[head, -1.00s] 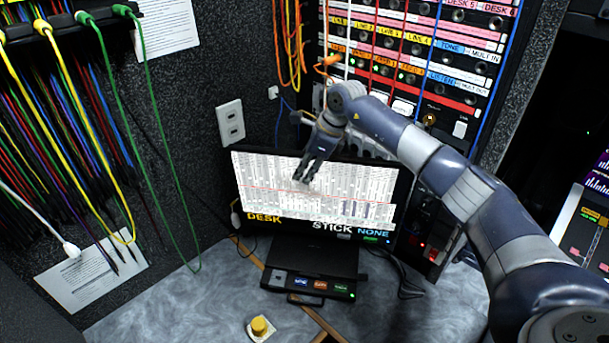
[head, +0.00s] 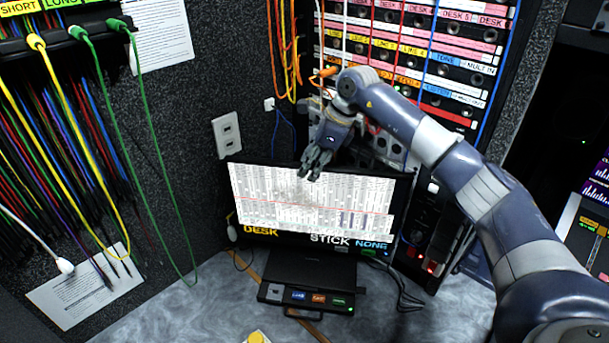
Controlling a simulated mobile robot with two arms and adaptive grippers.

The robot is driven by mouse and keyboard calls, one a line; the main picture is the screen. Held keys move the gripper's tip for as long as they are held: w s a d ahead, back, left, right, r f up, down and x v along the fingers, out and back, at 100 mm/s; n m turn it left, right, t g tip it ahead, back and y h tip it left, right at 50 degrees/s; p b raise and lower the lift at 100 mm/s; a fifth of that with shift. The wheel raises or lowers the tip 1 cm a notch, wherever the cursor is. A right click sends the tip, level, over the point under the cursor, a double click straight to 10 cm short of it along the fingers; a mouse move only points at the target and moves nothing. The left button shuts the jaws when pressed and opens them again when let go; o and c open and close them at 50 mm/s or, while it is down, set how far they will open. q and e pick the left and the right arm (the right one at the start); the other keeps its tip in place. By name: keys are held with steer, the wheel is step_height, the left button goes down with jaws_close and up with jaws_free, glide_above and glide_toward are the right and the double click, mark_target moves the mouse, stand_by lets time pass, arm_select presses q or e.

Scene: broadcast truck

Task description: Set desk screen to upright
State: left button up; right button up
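The desk screen (head: 350,205) stands on a dark stand base (head: 312,270) on the desk. It shows a white chart with the words DESK, STICK and NONE below. It looks leaned back; its exact angle is hard to judge. My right gripper (head: 311,174) points down at the screen's top edge, left of its middle. Its fingertips overlap the upper part of the picture; I cannot tell whether they touch it or are in front of or above it. The fingers look close together, and their gap is unclear. My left gripper is out of view.
A button panel (head: 308,298) sits in front of the stand. A yellow knob (head: 257,338) is at the bottom edge. A patch rack (head: 415,60) with cables stands behind. Cables hang at left over a paper sheet (head: 82,290).

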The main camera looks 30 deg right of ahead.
steer(key=v, duration=0.6)
steer(key=shift+d, duration=0.1)
steer(key=shift+f, duration=0.15)
